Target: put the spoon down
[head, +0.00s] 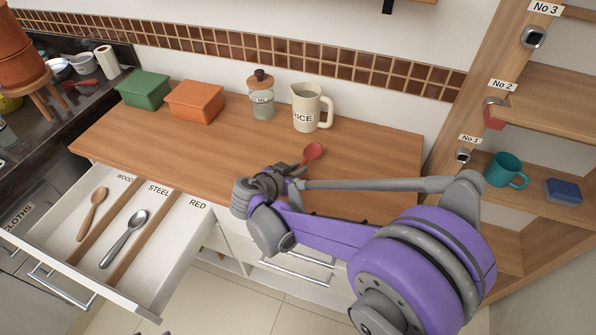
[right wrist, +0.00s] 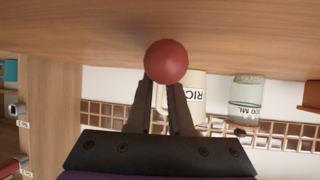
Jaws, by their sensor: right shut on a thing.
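The red spoon (head: 314,152) shows its round bowl just past my right gripper (head: 285,173), over the wooden counter. In the right wrist view the spoon's red bowl (right wrist: 166,61) is at the fingertips of my right gripper (right wrist: 160,100), which is shut on the spoon. Its handle is hidden. I cannot tell whether the spoon touches the counter. The open drawer (head: 185,262) at the lower left has three compartments marked WOOD, STEEL and RED. A wooden spoon (head: 92,214) lies in WOOD, a steel spoon (head: 124,238) in STEEL; RED looks empty. My left gripper is not in view.
On the wooden counter (head: 210,153) stand a green box (head: 143,91), an orange box (head: 195,102), a glass jar (head: 262,103) and a RICE jug (head: 308,112). A shelf at right holds a teal mug (head: 505,170) and a blue block (head: 563,192). The counter's left front is clear.

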